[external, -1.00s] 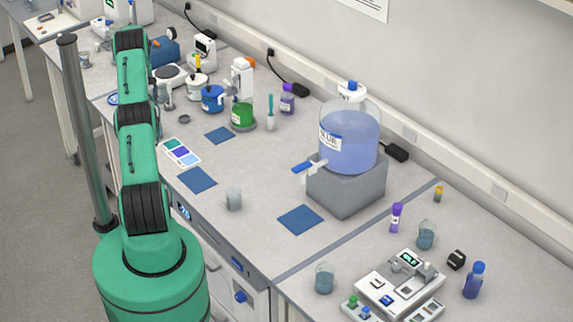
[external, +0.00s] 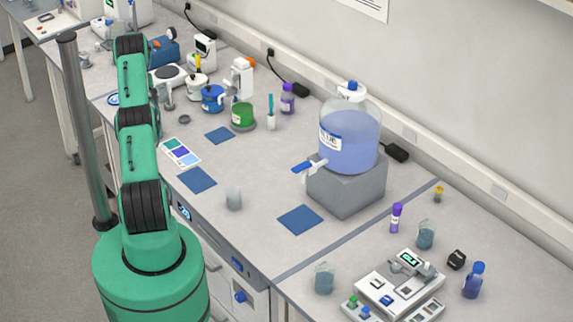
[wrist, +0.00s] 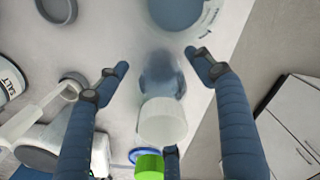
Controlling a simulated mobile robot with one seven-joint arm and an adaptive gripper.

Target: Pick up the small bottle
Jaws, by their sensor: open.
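In the wrist view, a small bottle (wrist: 162,76) with a translucent blue-grey body and a whitish cap (wrist: 162,122) lies between my gripper's fingers. My gripper (wrist: 156,60) is open, with one dark blue finger on each side of the bottle. Gaps show between the fingertips and the bottle, so I see no contact. In the external view my green arm (external: 137,150) reaches toward the far end of the bench, and my gripper is hidden behind it. I cannot pick out this bottle there.
A larger blue-grey round vessel (wrist: 182,8) stands just beyond the bottle. A jar labelled SALT (wrist: 8,84) and a grey round dish (wrist: 57,8) are at left. The bench edge and white cabinets (wrist: 296,125) are at right. A green block (wrist: 148,166) shows at the bottom.

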